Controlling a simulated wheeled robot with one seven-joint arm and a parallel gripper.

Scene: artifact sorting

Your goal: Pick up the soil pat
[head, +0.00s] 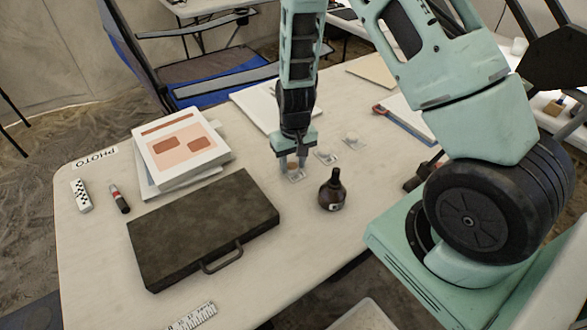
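My gripper (293,166) points straight down over the table, with its fingertips close to a small clear square (297,178). A small tan-brown lump, seemingly the soil pat (292,165), shows between the two fingers. The fingers stand apart on either side of it. I cannot tell whether they touch it or whether it is off the table. Two more small pale lumps on clear squares lie in a row to the right, a nearer one (326,155) and a farther one (352,139).
A dark brown bottle (332,190) stands just right of and nearer than my gripper. A dark case (204,228) and a stack of books (180,148) lie to the left. A white sheet (262,105) lies behind. A red-and-blue-edged board (408,122) lies at right.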

